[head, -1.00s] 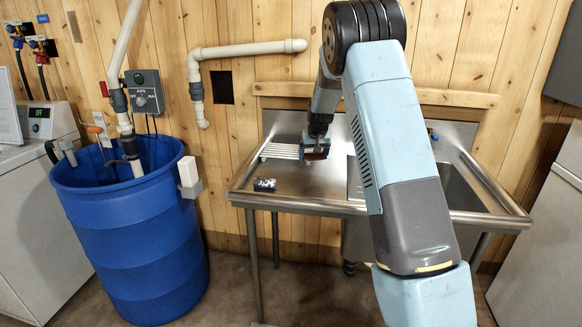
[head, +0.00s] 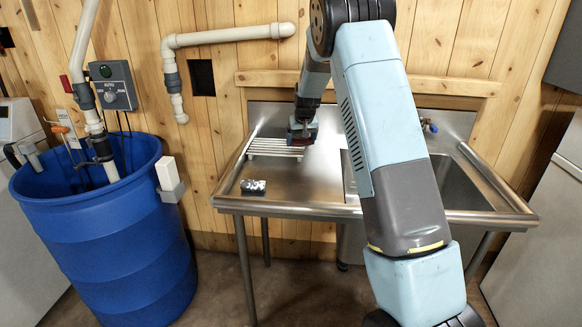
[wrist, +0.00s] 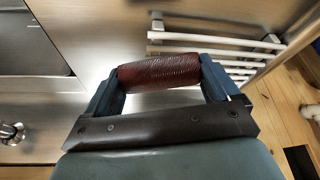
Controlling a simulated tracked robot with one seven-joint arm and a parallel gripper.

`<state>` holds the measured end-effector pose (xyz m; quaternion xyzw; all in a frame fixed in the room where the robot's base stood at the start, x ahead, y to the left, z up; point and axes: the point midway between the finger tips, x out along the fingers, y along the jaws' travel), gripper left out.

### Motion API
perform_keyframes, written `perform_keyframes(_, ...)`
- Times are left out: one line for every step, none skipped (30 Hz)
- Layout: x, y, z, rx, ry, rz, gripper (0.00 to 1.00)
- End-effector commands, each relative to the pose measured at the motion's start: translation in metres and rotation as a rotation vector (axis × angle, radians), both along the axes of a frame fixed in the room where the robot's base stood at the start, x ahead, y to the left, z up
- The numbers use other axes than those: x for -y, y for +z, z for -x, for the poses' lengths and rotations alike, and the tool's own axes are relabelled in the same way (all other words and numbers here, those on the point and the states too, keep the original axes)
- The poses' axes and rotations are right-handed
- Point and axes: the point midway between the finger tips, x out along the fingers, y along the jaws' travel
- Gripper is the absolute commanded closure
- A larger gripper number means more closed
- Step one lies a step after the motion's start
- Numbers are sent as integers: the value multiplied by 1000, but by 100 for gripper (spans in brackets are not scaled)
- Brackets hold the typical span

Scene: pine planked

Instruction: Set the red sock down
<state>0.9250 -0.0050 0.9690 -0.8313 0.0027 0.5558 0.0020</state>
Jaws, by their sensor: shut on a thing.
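The red sock (wrist: 158,72) is a dark red, ribbed roll held across between the two fingers of my gripper (wrist: 160,85) in the wrist view. My gripper is shut on it. In the head view my gripper (head: 302,132) hangs over the left side of the steel sink unit, by the white rack. Only a small reddish edge of the sock shows there, and I cannot tell whether it touches anything below.
The white slatted rack (head: 272,148) lies on the steel drainboard (head: 300,185), left of the basin (head: 455,185). A small dark, shiny object (head: 253,187) sits near the drainboard's front left. A blue barrel (head: 110,240) stands left of the sink. The drainboard's front middle is clear.

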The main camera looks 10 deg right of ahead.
Motion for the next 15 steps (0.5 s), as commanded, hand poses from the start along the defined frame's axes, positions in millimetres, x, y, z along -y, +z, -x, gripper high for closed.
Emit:
perform_keyframes(-3, 0, 0, 0, 4, 1, 46)
perform_keyframes(-4, 0, 0, 0, 5, 0, 46)
perform_keyframes(-6, 1, 1, 0, 5, 0, 46)
perform_keyframes(-6, 2, 3, 1, 4, -1, 46)
perform_keyframes(-7, 4, 6, 1, 1, -1, 46)
perform_keyframes(-8, 6, 10, 1, -3, 0, 46)
perform_keyframes(-8, 9, 15, 2, -8, 0, 46)
perform_keyframes(-8, 13, 21, 2, -13, 0, 46)
perform_keyframes(-8, 17, 29, 2, -24, 1, 46)
perform_keyframes(-9, 21, 37, 2, -32, 0, 46)
perform_keyframes(-10, 25, 46, 1, -42, 0, 46)
perform_keyframes(-10, 31, 58, 1, -55, 0, 46)
perform_keyframes(-10, 35, 68, 2, -66, -2, 46)
perform_keyframes(-10, 39, 78, 1, -78, -1, 46)
perform_keyframes(-9, 44, 91, 2, -94, -1, 46)
